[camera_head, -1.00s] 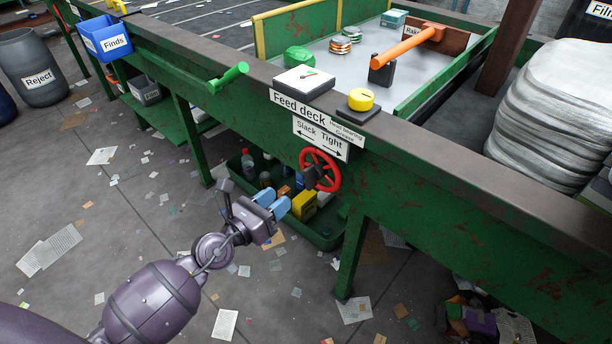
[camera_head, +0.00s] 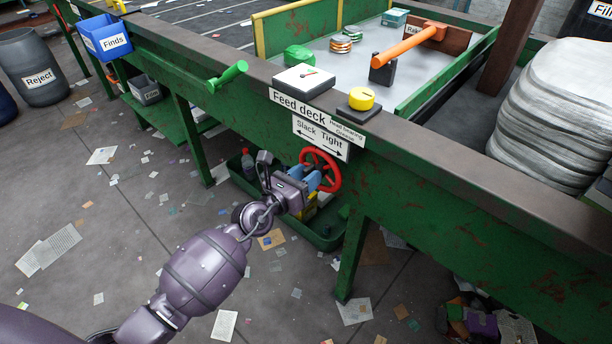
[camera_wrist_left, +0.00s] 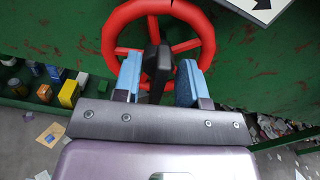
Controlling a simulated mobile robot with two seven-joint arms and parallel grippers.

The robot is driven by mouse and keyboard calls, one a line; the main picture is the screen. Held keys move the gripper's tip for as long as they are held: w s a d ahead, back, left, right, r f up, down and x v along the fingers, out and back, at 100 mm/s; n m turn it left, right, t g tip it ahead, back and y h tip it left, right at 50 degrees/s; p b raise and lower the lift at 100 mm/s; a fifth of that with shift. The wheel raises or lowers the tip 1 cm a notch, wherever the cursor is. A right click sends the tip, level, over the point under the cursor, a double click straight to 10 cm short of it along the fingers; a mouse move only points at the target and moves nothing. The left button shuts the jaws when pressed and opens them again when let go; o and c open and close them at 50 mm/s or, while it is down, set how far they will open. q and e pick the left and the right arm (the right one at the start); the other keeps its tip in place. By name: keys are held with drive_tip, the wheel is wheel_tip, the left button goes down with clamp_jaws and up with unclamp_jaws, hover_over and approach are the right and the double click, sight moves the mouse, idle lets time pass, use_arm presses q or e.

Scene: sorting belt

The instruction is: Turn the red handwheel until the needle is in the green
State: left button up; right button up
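The red handwheel (camera_head: 334,172) is on the green side of the feed deck, under the "Slack Tight" sign (camera_head: 320,138). It also shows in the left wrist view (camera_wrist_left: 113,38), with a black handle (camera_wrist_left: 156,62) standing out from it. My left gripper (camera_head: 318,180) is at the wheel. In the left wrist view its blue fingers (camera_wrist_left: 158,82) are on either side of the black handle, apart, with a gap visible at the right finger. The white gauge (camera_head: 303,80) is on the deck rim above; its needle is too small to read against the green. My right gripper is out of view.
A yellow button (camera_head: 361,99) and a green lever (camera_head: 229,77) are near the gauge. A green crate (camera_head: 325,238) of mixed items is below the wheel, beside a table leg (camera_head: 352,255).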

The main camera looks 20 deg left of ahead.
use_arm(q)
drive_tip(key=c, duration=0.7)
clamp_jaws()
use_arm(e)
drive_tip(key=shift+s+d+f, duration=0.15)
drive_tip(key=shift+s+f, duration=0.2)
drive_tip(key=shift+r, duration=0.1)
use_arm(q)
drive_tip(key=shift+a+r+n+p, duration=0.15)
drive_tip(key=shift+n+p, duration=0.4)
drive_tip(key=shift+n, duration=0.35)
drive_tip(key=shift+n+p, duration=0.3)
drive_tip(key=shift+n, duration=0.7)
drive_tip(key=shift+a+f+n, duration=0.1)
drive_tip(key=shift+f+n, duration=0.15)
drive_tip(key=shift+n, duration=0.35)
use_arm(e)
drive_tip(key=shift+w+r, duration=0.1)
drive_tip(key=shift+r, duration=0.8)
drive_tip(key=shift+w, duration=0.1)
use_arm(q)
drive_tip(key=o, duration=0.7)
unclamp_jaws()
